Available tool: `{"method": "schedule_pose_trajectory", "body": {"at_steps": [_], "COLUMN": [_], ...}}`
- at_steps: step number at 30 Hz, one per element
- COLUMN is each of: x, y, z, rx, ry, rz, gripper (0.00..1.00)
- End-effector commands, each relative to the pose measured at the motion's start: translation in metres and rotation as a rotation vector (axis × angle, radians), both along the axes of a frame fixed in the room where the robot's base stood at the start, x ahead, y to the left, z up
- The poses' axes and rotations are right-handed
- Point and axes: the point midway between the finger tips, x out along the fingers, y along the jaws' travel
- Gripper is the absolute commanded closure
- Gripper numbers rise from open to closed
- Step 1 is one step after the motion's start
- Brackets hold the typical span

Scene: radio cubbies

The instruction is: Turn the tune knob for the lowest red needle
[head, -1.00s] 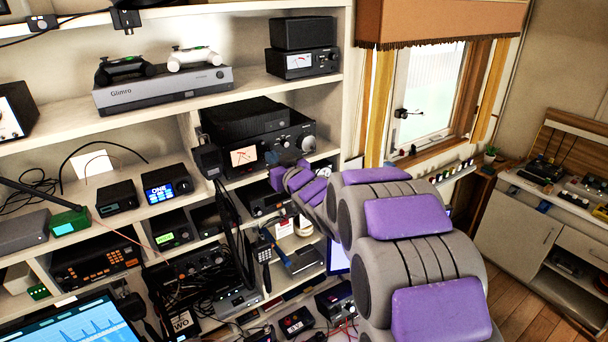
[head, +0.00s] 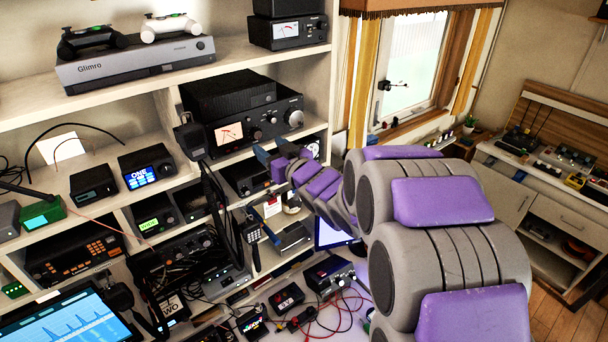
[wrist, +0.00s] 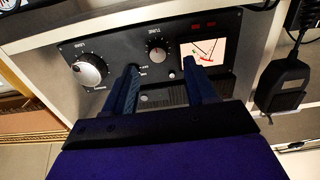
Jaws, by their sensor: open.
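The black tuner (head: 284,104) sits in the upper middle cubby, with a lit cross-needle meter (head: 229,133) on its left and a large silver knob (head: 294,118) on its right. In the upside-down wrist view, the tune knob (wrist: 157,52) is a small dark knob between the silver knob (wrist: 90,70) and the meter (wrist: 205,50). Red marks show on the meter face; the exact needle reading is too small to tell. My gripper (wrist: 163,70) is open and empty, its two fingers pointing at the panel either side of the tune knob, apart from it. My gripper also shows in the head view (head: 270,156).
A black hand microphone (wrist: 284,82) hangs beside the tuner, near the meter end. A shelf with a smaller radio (head: 243,176) lies below the tuner. A grey console (head: 137,64) with two controllers stands on the shelf above left. Cables (head: 330,310) clutter the desk.

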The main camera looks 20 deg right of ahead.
Motion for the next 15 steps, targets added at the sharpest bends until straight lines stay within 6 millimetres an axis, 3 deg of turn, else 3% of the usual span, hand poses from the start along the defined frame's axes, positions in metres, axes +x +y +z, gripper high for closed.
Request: {"method": "schedule_pose_trajectory", "body": {"at_steps": [15], "x": [-0.031], "y": [-0.011], "z": [0.000], "rx": [-0.001], "ry": [0.002], "rz": [-0.002], "gripper": [0.44]}}
